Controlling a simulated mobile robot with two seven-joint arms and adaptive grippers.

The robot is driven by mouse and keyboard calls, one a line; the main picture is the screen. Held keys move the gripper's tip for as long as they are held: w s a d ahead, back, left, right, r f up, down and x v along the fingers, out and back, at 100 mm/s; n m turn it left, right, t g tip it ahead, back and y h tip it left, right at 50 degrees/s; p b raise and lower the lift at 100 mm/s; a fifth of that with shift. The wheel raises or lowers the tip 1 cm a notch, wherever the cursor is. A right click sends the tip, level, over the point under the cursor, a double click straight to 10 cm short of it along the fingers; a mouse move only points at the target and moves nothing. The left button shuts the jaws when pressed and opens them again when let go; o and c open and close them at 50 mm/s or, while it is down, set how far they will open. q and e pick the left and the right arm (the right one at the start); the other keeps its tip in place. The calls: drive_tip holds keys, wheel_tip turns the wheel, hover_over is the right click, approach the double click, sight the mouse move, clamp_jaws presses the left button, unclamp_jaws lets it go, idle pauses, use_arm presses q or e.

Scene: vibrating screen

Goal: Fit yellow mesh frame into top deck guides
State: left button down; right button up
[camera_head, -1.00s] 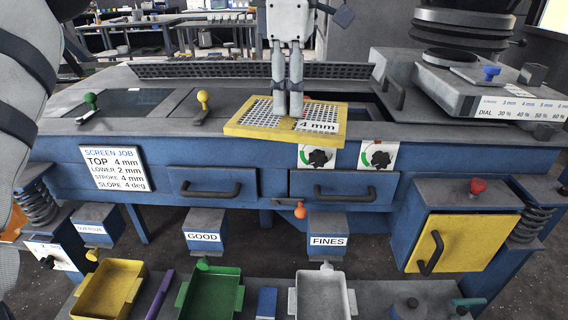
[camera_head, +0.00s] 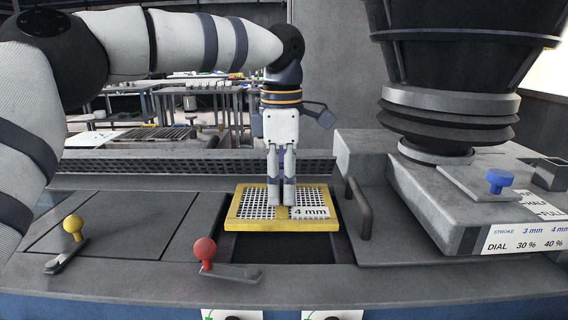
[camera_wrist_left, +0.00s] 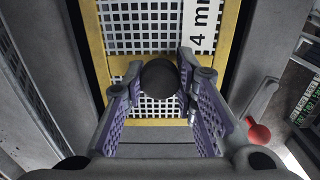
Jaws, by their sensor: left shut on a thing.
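The yellow mesh frame (camera_head: 240,224), with a white "4 mm" label, is over the dark opening (camera_head: 280,247) in the top deck. It looks about level; the opening shows along its front edge. I cannot tell whether it touches the deck guides, which are hidden. My left gripper (camera_head: 282,199) points straight down and is shut on the frame near its middle. In the left wrist view, the gripper's purple fingers (camera_wrist_left: 163,82) flank a dark round grip (camera_wrist_left: 159,78) on the frame (camera_wrist_left: 150,122). My right gripper is not in view.
A dark handle (camera_head: 358,208) on a grey cover stands just right of the opening. Clamps with a red knob (camera_head: 205,249) and a yellow knob (camera_head: 73,225) sit at the front left. A perforated rail (camera_head: 190,167) runs behind, and a large hopper (camera_head: 450,95) stands right.

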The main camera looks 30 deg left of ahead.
sight(283, 182)
use_arm(q)
drive_tip(key=shift+w+f, duration=0.1)
drive_tip(key=shift+w, duration=0.05)
drive_tip(key=shift+f, duration=2.85)
drive_tip(key=shift+f+p, duration=0.3)
drive_tip(key=shift+f, duration=1.2)
drive_tip(key=c, duration=1.2)
unclamp_jaws()
wheel_tip(283, 182, up, 12)
